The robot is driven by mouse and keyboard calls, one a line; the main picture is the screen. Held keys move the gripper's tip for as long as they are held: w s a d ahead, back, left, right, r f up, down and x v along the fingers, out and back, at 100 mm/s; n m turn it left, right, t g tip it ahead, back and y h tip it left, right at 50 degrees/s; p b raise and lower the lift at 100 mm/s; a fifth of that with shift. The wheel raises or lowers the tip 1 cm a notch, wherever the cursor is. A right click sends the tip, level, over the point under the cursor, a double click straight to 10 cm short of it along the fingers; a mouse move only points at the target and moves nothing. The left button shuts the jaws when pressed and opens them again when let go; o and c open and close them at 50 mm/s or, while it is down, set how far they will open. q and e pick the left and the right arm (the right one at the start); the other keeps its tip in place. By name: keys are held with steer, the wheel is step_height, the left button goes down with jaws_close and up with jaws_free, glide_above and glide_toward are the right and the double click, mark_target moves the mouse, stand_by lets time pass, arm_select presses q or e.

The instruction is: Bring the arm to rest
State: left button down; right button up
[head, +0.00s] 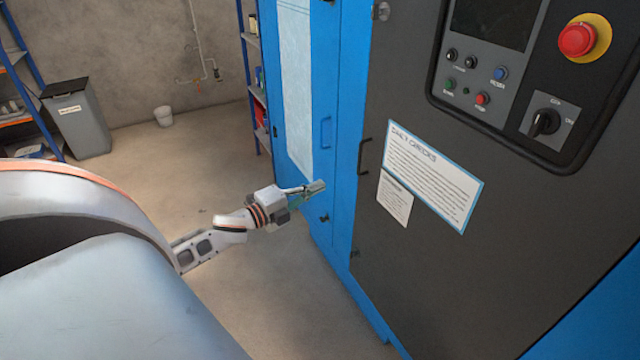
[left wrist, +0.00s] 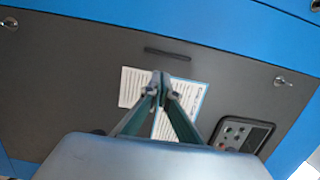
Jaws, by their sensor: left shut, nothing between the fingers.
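My left gripper (head: 314,188) is shut and empty, at the end of the left arm in the middle of the head view. It points right, toward the blue cabinet (head: 345,120), in front of the seam beside the dark door (head: 420,270). I cannot tell whether it touches the cabinet. In the left wrist view the shut fingertips (left wrist: 160,82) show against the dark panel, over the printed check sheets (left wrist: 190,95). My right gripper is in neither view.
The dark door carries a control panel with a red emergency stop (head: 577,39) and a black rotary switch (head: 543,122). A door handle (head: 364,157) sticks out near the gripper. The floor (head: 265,290) below is clear.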

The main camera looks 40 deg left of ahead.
arm_select(q)
steer(key=shift+s, duration=0.15)
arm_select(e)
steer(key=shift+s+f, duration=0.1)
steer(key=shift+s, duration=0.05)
arm_select(q)
steer(key=s+d+f+n+g+p, duration=0.2)
steer(key=s+d+f+n, duration=0.3)
steer(key=s+d, duration=0.3)
steer(key=s+d+f+n+g+p, duration=0.2)
steer(key=s+d+f+n, duration=0.3)
steer(key=s+d, duration=0.4)
steer(key=s+d+f+n+g+p, duration=0.2)
steer(key=s+d+f+n, duration=0.4)
steer(key=s+d, duration=0.3)
steer(key=d+g, duration=0.1)
steer(key=d, duration=0.2)
steer(key=shift+y, duration=0.4)
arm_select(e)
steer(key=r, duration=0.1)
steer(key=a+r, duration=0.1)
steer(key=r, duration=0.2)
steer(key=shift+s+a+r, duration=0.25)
arm_select(q)
steer(key=shift+a, duration=0.1)
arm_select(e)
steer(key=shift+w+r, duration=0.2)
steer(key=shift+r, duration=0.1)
